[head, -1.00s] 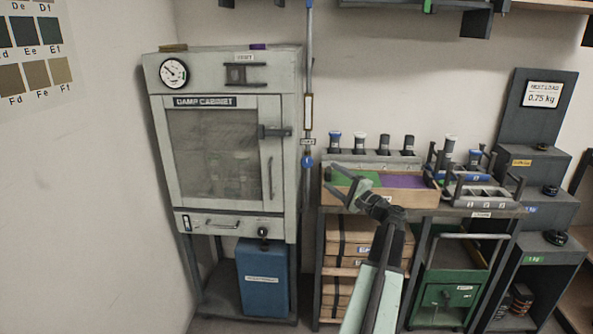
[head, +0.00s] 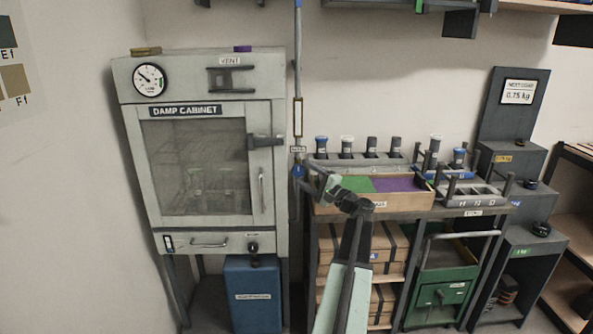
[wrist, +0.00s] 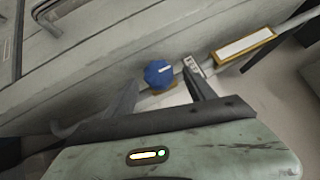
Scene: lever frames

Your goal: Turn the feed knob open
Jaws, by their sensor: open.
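The feed knob (head: 298,171) is a small round blue knob low on the thin vertical pipe right of the damp cabinet. In the wrist view the blue knob (wrist: 159,74) shows a white mark, slightly tilted, on its face. My gripper (head: 307,175) is open, with its fingers pointing at the knob from the right in the head view. In the wrist view my gripper (wrist: 164,82) has one finger on each side of the knob. I cannot tell whether either finger touches it. A small label (head: 298,149) sits on the pipe above the knob.
The damp cabinet (head: 196,240) stands close on the left. A framed gauge strip (head: 298,116) is higher on the pipe.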

